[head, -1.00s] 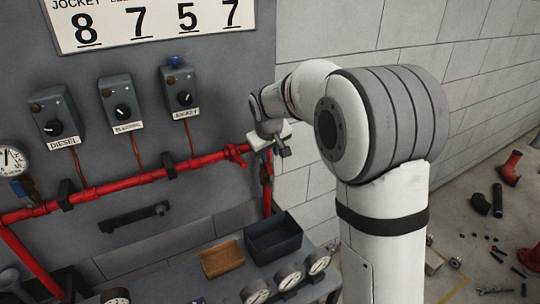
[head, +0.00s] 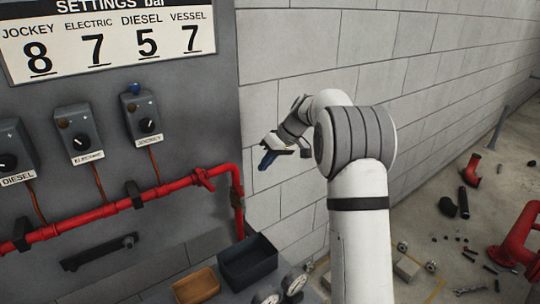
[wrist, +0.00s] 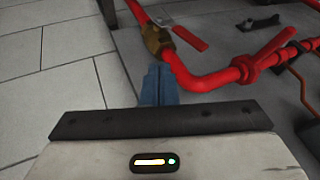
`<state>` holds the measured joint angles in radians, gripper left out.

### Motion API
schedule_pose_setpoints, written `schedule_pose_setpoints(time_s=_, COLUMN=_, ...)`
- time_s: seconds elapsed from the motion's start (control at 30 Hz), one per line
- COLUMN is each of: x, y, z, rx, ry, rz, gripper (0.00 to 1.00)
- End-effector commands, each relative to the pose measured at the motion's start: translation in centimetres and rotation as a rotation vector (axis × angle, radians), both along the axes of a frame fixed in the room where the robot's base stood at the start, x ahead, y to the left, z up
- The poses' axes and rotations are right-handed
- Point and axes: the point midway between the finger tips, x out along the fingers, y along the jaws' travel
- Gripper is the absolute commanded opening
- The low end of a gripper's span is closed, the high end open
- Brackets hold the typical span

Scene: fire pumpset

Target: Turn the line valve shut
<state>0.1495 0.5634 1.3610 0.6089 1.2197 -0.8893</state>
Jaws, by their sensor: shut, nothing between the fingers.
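The red pipe (head: 110,207) runs along the grey panel and turns down at its right end. In the wrist view, a brass valve body (wrist: 153,40) sits on this pipe past the bend, with a red lever (wrist: 190,38) beside it. The lever lies at an angle to the pipe. In the head view the valve is small and hard to make out. My gripper (head: 266,160) is right of the pipe's bend, in front of the block wall. Its blue fingers (wrist: 160,86) are shut and empty, pointing towards the valve but seemingly apart from it.
A red fitting (head: 203,180) with projecting arms is on the pipe left of the bend; it also shows in the wrist view (wrist: 270,52). A dark bin (head: 248,262), a tan tray (head: 197,286) and gauges (head: 294,280) are below. The block wall (head: 290,60) stands close behind my gripper.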

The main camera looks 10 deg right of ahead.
Motion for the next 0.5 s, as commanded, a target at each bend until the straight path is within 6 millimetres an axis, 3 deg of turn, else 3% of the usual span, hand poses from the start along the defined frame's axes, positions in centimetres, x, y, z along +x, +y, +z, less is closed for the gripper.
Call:
schedule_pose_setpoints(time_s=0.2, x=0.5, y=2.5, z=-3.8, rx=-0.001, ry=0.003, rz=0.002, gripper=0.00)
schedule_pose_setpoints(time_s=0.5, x=-1.0, y=5.6, z=-4.4, rx=-0.002, ry=0.000, rz=0.001, gripper=0.00)
